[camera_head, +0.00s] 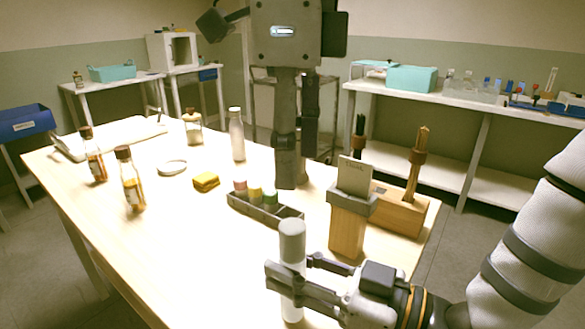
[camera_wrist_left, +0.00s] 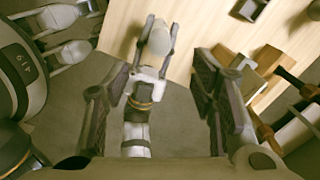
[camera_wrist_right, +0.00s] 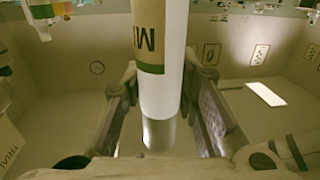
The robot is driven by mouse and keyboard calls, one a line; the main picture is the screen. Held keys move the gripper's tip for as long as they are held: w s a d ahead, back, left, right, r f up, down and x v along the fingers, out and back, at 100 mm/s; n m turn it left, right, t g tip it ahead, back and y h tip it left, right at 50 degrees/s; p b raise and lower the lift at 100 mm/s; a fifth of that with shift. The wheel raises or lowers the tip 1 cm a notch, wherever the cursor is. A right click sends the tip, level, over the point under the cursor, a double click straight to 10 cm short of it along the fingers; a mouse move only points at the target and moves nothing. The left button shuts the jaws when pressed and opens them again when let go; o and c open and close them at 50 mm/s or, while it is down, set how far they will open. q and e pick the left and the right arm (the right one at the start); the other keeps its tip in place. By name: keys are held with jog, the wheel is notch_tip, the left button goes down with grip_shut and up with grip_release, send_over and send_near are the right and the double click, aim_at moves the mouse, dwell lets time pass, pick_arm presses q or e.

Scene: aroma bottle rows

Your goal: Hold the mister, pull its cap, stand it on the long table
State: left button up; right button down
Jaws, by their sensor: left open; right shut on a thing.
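The mister (camera_head: 292,262) is a slim pale cylinder, upright, with a greyer rounded top (camera_head: 292,229) that looks like its cap. My right gripper (camera_head: 290,278) is shut around its body near the front of the wood-topped table (camera_head: 200,262). The right wrist view shows the mister (camera_wrist_right: 162,95) between the fingers, with a brown lettered label (camera_wrist_right: 149,35). My left gripper (camera_head: 291,180) points down, open and empty, above and behind the mister. In the left wrist view, the mister's top (camera_wrist_left: 157,38) shows beyond the open fingers. I cannot tell whether its base touches the table.
Amber bottles (camera_head: 133,185), a yellow block (camera_head: 206,182) and a white bottle (camera_head: 236,138) stand farther left. The table's front-left is clear.

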aim_at(292, 225)
pick_arm(q)
notch_tip(292, 225, down, 11)
jog(key=shift+f, duration=0.1)
grip_shut()
jog(key=shift+r, duration=0.2)
dwell(0.8)
jog(key=shift+r, duration=0.95)
jog(key=shift+r, duration=0.1)
notch_tip(292, 225, up, 4)
jog(key=shift+f, duration=0.1)
pick_arm(e)
jog(key=c, duration=1.2)
grip_release()
